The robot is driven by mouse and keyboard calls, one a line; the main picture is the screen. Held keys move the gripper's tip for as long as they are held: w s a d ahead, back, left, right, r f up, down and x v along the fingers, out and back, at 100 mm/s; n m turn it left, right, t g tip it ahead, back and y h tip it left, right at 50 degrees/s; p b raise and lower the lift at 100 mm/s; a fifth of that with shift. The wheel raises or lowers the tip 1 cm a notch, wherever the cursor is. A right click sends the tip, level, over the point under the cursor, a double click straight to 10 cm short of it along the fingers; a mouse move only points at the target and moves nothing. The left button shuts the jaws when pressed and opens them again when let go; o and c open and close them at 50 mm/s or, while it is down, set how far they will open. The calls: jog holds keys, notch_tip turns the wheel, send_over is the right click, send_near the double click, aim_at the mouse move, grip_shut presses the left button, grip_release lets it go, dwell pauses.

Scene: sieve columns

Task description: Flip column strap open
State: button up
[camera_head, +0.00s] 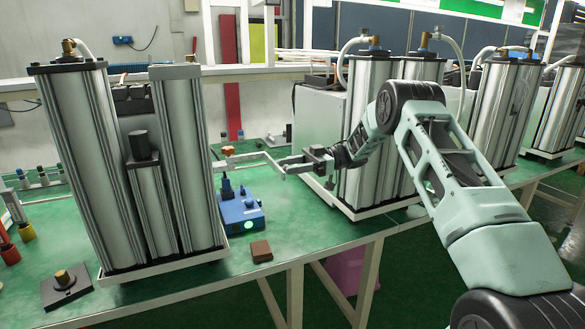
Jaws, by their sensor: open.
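The near sieve column unit (187,170) stands upright on the left, with tall silver columns and a shorter cylinder between them. A thin pale bent bar (240,158) reaches from beside its right column toward my gripper. It may be the strap, but I cannot tell for sure. My gripper (286,167) is open, its fingers pointing left at the right end of this bar. I cannot tell whether they touch it. A second column unit (354,175) stands behind my gripper and arm, which partly hide it.
A blue box with a green light (240,213) and a brown block (261,251) sit on the green bench (285,228) below my gripper. A dark plate with a brass fitting (65,289) lies at front left. More columns (503,110) stand at right.

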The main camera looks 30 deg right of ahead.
notch_tip(320, 180, up, 10)
jog(key=b, duration=0.1)
dwell(0.6)
jog(key=shift+s+f, duration=0.1)
dwell(0.4)
